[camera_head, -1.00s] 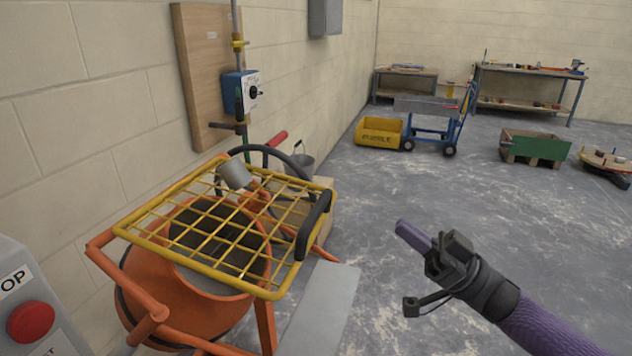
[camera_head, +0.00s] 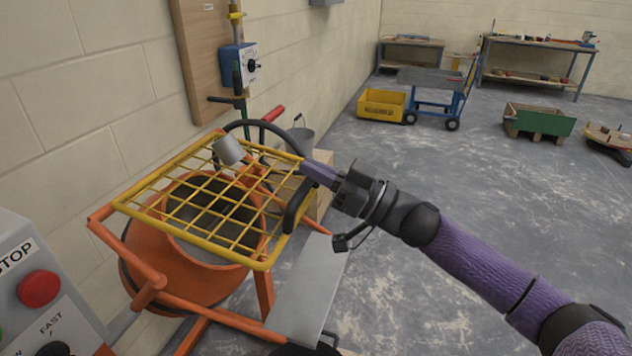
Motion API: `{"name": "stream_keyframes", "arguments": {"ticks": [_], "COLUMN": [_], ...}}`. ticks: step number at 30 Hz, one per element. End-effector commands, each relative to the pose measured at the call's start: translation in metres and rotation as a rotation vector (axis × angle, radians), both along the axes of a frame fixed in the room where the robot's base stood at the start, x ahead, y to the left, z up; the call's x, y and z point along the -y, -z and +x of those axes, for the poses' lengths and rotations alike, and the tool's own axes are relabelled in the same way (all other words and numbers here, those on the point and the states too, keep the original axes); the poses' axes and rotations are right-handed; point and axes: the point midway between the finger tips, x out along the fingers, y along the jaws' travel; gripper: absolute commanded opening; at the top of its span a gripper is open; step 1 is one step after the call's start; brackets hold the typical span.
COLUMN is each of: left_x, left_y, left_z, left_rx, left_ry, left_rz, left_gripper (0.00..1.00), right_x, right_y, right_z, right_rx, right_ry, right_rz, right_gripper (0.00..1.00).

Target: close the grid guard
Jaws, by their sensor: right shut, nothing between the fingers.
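The yellow grid guard (camera_head: 160,187) lies across the mouth of the orange mortar tub (camera_head: 188,278), tilted slightly, and the tub's dark inside shows through its bars. A black handle (camera_head: 297,203) sits at the guard's right edge. My right gripper (camera_head: 307,168) is shut and empty, with its purple fingers at the guard's far right corner, just above the black handle. I cannot tell whether the fingers touch the guard or handle. My left gripper is not in view.
A grey control box with a red stop button (camera_head: 39,288) stands at the lower left. A grey cylinder (camera_head: 228,150) and a black hose are behind the guard. A grey sloping plate (camera_head: 303,280) is at the right.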

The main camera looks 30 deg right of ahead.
Motion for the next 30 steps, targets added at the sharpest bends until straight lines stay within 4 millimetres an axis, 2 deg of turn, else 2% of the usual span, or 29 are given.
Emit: {"name": "stream_keyframes", "arguments": {"ticks": [1,4,15,17,20,24,27,30], "left_x": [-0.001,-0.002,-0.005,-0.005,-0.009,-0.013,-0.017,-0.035], "left_y": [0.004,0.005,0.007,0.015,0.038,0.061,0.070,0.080], "left_z": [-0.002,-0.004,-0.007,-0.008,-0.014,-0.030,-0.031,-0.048], "left_rx": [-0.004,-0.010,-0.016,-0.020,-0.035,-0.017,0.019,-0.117], "left_ry": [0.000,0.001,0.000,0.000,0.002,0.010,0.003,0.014], "left_rz": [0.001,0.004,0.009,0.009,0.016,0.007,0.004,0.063], "left_gripper": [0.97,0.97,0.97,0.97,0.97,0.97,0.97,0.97], "right_x": [0.000,0.000,0.000,0.000,0.000,0.000,-0.001,-0.001], "right_y": [0.007,0.013,0.015,0.024,0.048,0.075,0.087,0.090], "right_z": [0.000,0.000,0.000,0.000,0.000,0.001,0.002,0.002], "right_rx": [-0.001,-0.001,0.003,0.014,0.054,0.122,0.156,0.172], "right_ry": [-0.001,-0.001,-0.001,-0.001,-0.003,-0.001,-0.001,0.000], "right_rz": [0.001,0.001,0.002,0.014,0.056,0.117,0.145,0.158], "right_gripper": [0.00,0.00,0.00,0.00,0.00,0.00,0.00,0.00]}}
